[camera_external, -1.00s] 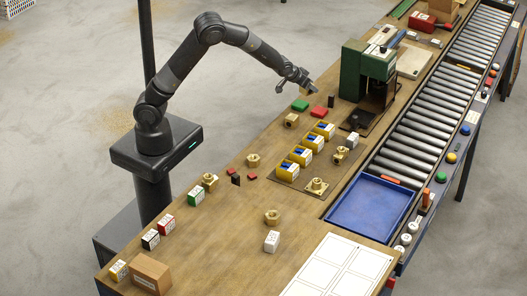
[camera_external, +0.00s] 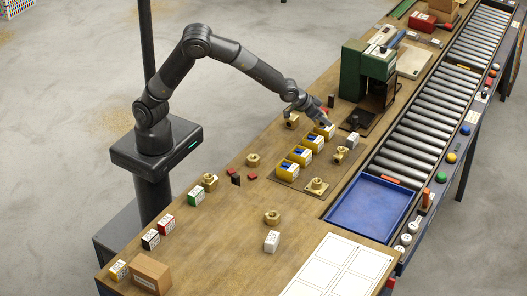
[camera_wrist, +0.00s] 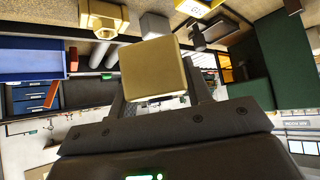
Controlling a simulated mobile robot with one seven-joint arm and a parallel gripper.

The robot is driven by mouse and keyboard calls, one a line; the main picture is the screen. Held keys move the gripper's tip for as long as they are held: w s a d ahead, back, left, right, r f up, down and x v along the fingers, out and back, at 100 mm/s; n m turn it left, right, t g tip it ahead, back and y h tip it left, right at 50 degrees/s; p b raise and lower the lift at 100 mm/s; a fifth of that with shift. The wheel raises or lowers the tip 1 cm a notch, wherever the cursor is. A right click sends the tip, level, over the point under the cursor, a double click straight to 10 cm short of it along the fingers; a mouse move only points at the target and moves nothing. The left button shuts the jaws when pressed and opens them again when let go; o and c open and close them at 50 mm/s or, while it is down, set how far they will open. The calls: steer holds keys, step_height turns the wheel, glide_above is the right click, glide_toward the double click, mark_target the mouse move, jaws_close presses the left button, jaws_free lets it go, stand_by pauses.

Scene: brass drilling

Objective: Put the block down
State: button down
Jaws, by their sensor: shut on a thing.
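The block (camera_wrist: 155,68) is a plain yellow-brass cube in the wrist view. It sits between the two fingers of my gripper (camera_wrist: 158,88), which is shut on it.
Several yellow boxes with blue tops stand in a row on the mat. A white box (camera_external: 352,140), a brass fitting (camera_external: 341,153) and a brass flange (camera_external: 317,186) are nearby. A green drill press (camera_external: 352,70) stands behind. A blue tray (camera_external: 368,207) lies right.

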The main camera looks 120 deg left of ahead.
steer(key=w+d+r+m+t+h, duration=0.1)
steer(key=w+d+m, duration=0.15)
steer(key=d, duration=1.05)
steer(key=w+d+r+m+t+h, duration=0.1)
steer(key=w+d+m+h, duration=0.15)
steer(key=d, duration=1.05)
steer(key=w+d+r+m+t+h, duration=0.1)
steer(key=w+d+m, duration=0.15)
steer(key=d, duration=1.15)
steer(key=s+d+r+m+h, duration=0.15)
steer(key=s+d, duration=0.45)
steer(key=d, duration=0.6)
steer(key=s+d+r+m+h, duration=0.1)
steer(key=s+d+m+h, duration=0.15)
steer(key=s+d, duration=0.7)
steer(key=s+d+r+m+h, duration=0.1)
steer(key=s+d+m+h, duration=0.15)
steer(key=d, duration=1.35)
steer(key=g, duration=0.1)
glide_above(221, 256)
steer(key=s+a, duration=0.1)
steer(key=s, duration=0.2)
steer(key=shift+y, duration=0.4)
steer(key=shift+s+a+f, duration=0.1)
steer(key=shift+a+f, duration=0.05)
steer(key=shift+f, duration=5.35)
